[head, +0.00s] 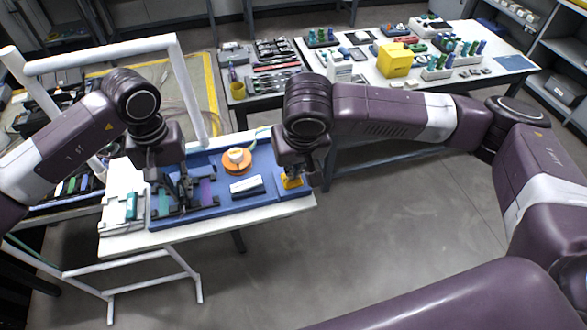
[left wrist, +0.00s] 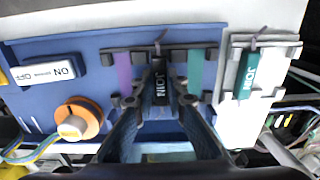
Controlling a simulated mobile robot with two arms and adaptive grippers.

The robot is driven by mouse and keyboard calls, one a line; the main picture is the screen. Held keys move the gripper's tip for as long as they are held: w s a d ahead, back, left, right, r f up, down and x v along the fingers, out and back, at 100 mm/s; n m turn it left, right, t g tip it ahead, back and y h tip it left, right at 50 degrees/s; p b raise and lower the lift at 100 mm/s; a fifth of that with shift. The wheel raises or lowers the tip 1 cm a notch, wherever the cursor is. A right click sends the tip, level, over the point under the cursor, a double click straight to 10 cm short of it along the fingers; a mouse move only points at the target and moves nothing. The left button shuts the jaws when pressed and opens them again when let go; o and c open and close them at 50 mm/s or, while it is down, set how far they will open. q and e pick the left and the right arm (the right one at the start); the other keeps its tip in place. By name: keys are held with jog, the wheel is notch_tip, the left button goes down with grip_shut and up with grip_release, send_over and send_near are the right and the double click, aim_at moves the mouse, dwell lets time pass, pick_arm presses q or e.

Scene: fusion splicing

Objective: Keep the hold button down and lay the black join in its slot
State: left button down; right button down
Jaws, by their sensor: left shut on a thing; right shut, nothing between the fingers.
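The black join (left wrist: 160,88), lettered JOIN, is between the fingers of my left gripper (left wrist: 158,100) in the left wrist view. It lies over the middle of the dark holder, between a purple strip (left wrist: 123,72) and a teal strip (left wrist: 195,72). I cannot tell whether it rests in its slot or is held just above. In the head view my left gripper (head: 178,194) is low over the blue tray (head: 215,211) and mostly hides the join. My right gripper (head: 301,178) is shut and empty, low at a yellow block (head: 291,182), apparently the hold button; contact is unclear.
A teal join (left wrist: 246,75) lies on the pale holder (left wrist: 268,101) beside the blue tray. An orange spool (head: 237,163) and a white-topped ON/OFF block (head: 246,186) sit on the tray. Crowded tables stand behind; the floor at right is open.

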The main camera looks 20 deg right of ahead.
pick_arm(q)
jog(key=shift+f, duration=0.25)
jog(key=c, duration=1.8)
grip_release()
jog(key=shift+c, duration=0.2)
jog(key=shift+r, duration=0.15)
jog(key=shift+c, duration=0.5)
jog(key=shift+r, duration=0.75)
jog(key=shift+r, duration=0.1)
notch_tip(320, 180, up, 9)
